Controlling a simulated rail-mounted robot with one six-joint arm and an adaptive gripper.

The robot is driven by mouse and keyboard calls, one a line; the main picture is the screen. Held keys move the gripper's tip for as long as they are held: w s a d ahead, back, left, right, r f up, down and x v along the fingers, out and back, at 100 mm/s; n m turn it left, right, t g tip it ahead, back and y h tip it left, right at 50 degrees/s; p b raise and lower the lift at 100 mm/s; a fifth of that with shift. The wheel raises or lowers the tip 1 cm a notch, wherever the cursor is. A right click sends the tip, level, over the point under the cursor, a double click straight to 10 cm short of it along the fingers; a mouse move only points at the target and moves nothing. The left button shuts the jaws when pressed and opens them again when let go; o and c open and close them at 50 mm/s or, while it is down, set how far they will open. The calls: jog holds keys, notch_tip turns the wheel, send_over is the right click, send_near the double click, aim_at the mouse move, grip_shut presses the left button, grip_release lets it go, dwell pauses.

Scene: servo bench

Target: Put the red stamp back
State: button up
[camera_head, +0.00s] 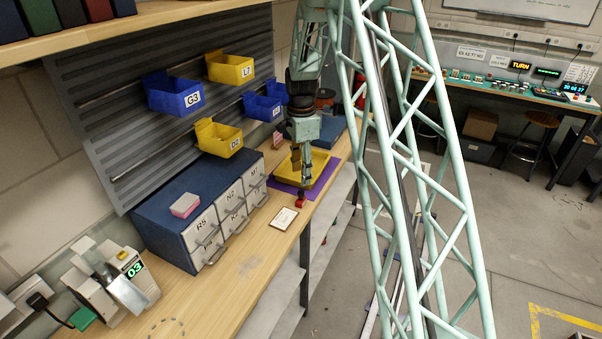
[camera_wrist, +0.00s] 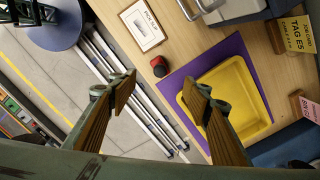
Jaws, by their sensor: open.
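The red stamp (camera_wrist: 159,67) stands on the wooden bench, beside a corner of the purple mat (camera_wrist: 238,45), in the wrist view. In the head view the red stamp (camera_head: 301,199) shows just below my gripper (camera_head: 301,180). A yellow tray (camera_wrist: 253,75) lies on the mat; the tray also shows in the head view (camera_head: 325,172). In the wrist view my gripper (camera_wrist: 155,100) is open, its two wooden-faced fingers wide apart with nothing between them. The stamp appears beyond the fingertips, apart from them.
A framed card (camera_head: 284,218) lies on the bench near the stamp. Yellow and blue bins (camera_head: 172,95) hang on the wall panel. Tags (camera_wrist: 297,34) stand behind the tray.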

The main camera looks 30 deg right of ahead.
dwell(0.3)
jog(key=s+a+r+n+t, duration=0.1)
jog(key=s+a+r+n, duration=0.2)
jog(key=s+a+r, duration=0.45)
jog(key=s+a+r+n, duration=0.25)
jog(key=s+r, duration=0.25)
jog(key=r, duration=0.6)
jog(key=s+a+r+n+t, duration=0.1)
jog(key=s+a+r+n, duration=0.3)
jog(key=s+r, duration=0.4)
jog(key=s+a+r+n, duration=0.2)
jog(key=s+n, duration=0.1)
jog(key=s, duration=0.7)
jog(key=s+a+r+n+t, duration=0.1)
jog(key=s+a+r+n, duration=0.2)
jog(key=s, duration=0.7)
jog(key=s+a+r+n, duration=0.2)
jog(key=s+a+n, duration=0.1)
jog(key=s, duration=0.7)
jog(key=shift+s+a+r+n+t, duration=0.2)
jog(key=shift+r+n+t, duration=0.2)
jog(key=shift+n, duration=0.05)
notch_tip(320, 180, down, 13)
jog(key=b, duration=1.3)
